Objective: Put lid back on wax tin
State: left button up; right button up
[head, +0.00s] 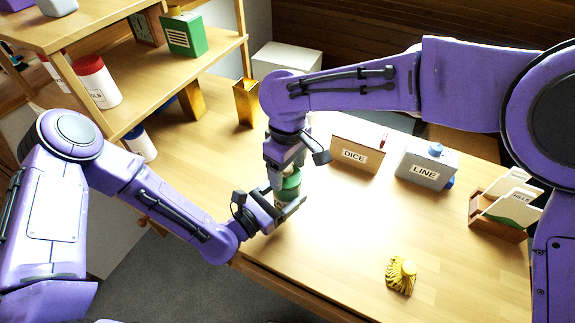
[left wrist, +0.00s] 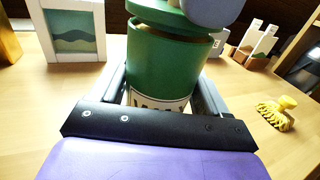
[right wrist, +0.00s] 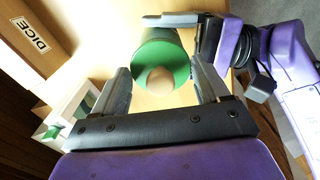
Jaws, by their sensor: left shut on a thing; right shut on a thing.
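The green wax tin (head: 287,190) stands upright near the table's front edge. In the left wrist view the tin (left wrist: 165,65) has a pale lettered label, partly hidden by my gripper. My left gripper (head: 284,207) is shut on the tin's lower body. The green lid (left wrist: 160,12) is right over the tin's mouth, slightly tilted, with a thin gold band showing beneath it. In the right wrist view the lid (right wrist: 152,48) has a round tan knob. My right gripper (head: 286,172) comes from above and is shut on the lid.
Behind stand a DICE box (head: 355,153), a grey LINE box (head: 426,166) and a card holder (head: 500,222). A yellow brush (head: 401,275) lies at the front right. A wooden shelf (head: 130,60) with jars is at the left. The table between tin and brush is clear.

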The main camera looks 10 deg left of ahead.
jog(key=shift+f, duration=0.45)
jog(key=o, duration=1.1)
jog(key=shift+r, duration=0.1)
notch_tip(320, 180, up, 12)
